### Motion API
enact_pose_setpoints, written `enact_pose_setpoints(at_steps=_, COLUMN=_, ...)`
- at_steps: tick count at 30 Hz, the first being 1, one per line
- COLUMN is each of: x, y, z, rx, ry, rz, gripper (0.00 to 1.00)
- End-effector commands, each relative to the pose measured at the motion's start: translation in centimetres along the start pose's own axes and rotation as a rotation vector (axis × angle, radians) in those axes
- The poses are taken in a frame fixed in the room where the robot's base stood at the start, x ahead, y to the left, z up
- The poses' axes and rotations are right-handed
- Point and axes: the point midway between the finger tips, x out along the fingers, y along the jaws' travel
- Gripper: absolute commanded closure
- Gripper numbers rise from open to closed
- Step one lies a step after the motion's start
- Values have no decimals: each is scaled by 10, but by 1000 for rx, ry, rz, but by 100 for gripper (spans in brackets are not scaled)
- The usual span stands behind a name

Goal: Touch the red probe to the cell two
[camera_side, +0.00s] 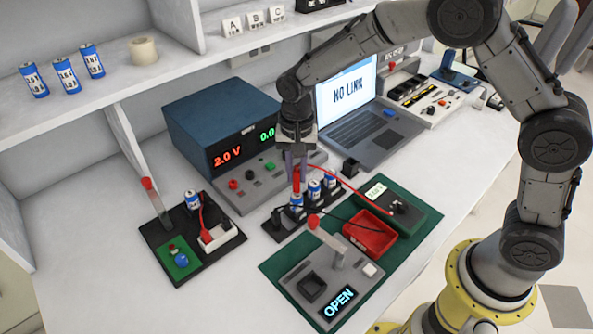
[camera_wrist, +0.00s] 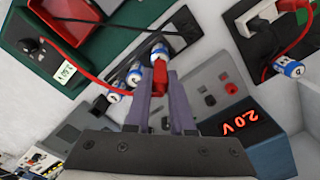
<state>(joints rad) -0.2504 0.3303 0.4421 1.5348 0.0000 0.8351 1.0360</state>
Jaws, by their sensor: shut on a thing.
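My gripper (camera_side: 296,165) is shut on the red probe (camera_wrist: 160,78), whose tip points down at the row of cells. Three blue-and-white cells stand in a black holder: the left cell (camera_side: 296,203), the middle cell (camera_side: 314,189) and the right cell (camera_side: 330,182). In the side view the probe is over the left cell. In the wrist view the tip overlaps the edge of that same cell (camera_wrist: 159,51), with the middle cell (camera_wrist: 135,76) beside it. I cannot tell whether the tip touches. The cell numbers are not readable.
A red lead runs to the green meter (camera_side: 392,208). A black lead crosses near the holder. A red tray (camera_side: 370,234), a lever panel reading OPEN (camera_side: 325,280), a power supply showing 2.0 V (camera_side: 222,115) and a laptop (camera_side: 365,125) stand close around.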

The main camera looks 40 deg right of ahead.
Motion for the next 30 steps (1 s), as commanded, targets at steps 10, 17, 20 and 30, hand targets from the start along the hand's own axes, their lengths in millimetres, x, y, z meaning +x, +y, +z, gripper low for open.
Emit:
enact_pose_setpoints(at_steps=10, x=-23, y=0, z=0, rx=0, ry=1, rz=-2, gripper=100)
enact_pose_setpoints(at_steps=17, x=-40, y=-1, z=0, rx=0, ry=2, rz=-3, gripper=100)
enact_pose_setpoints(at_steps=20, x=-47, y=-1, z=0, rx=0, ry=1, rz=-2, gripper=100)
enact_pose_setpoints(at_steps=30, x=-60, y=0, z=0, rx=0, ry=1, rz=-1, gripper=100)
